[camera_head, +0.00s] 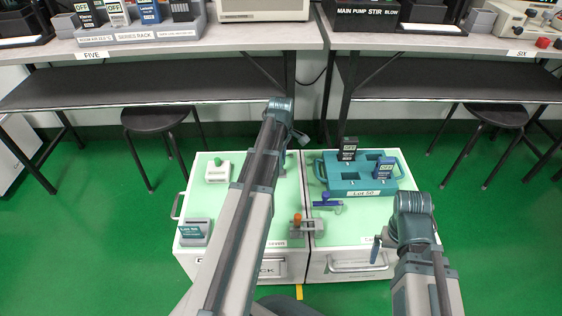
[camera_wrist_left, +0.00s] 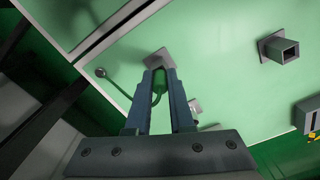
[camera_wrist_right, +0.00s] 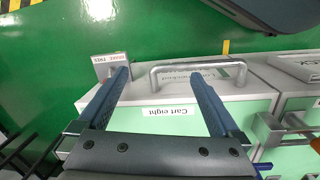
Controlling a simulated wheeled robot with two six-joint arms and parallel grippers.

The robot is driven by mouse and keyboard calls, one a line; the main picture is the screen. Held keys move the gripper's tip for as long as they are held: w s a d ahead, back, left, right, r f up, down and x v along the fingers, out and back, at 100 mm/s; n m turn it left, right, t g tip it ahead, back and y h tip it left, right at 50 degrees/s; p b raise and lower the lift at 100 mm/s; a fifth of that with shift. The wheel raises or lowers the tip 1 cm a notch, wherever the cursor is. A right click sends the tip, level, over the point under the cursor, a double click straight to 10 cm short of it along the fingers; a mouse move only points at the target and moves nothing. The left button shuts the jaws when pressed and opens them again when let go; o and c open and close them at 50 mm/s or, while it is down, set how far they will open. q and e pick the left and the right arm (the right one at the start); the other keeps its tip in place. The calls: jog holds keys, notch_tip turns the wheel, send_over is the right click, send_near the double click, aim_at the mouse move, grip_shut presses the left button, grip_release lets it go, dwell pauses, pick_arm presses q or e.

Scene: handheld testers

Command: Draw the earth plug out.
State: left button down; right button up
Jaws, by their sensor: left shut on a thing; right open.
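The green earth plug (camera_wrist_left: 159,82) with its thin green lead (camera_wrist_left: 124,93) is between the fingertips of my left gripper (camera_wrist_left: 160,76). My left gripper is shut on it. A square grey block (camera_wrist_left: 160,58) lies right at the plug's end; I cannot tell whether the plug sits in it. The lead curves to a small grey knob (camera_wrist_left: 100,72) on the pale green cart top. In the head view my left arm hides the plug. My right gripper (camera_wrist_right: 160,82) is open and empty above the right cart's front edge, near its handle (camera_wrist_right: 200,70).
On the right cart top stands a teal tray (camera_head: 331,186) with dark testers (camera_head: 347,149). A grey block with an orange knob (camera_head: 297,221) is near the gap between carts. A white box with a green button (camera_head: 217,173) and a grey holder (camera_head: 195,231) stand on the left cart.

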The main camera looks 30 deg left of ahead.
pick_arm(q)
jog(key=shift+r, duration=0.2)
jog(key=shift+r+p, duration=3.1)
jog(key=shift+p, duration=0.2)
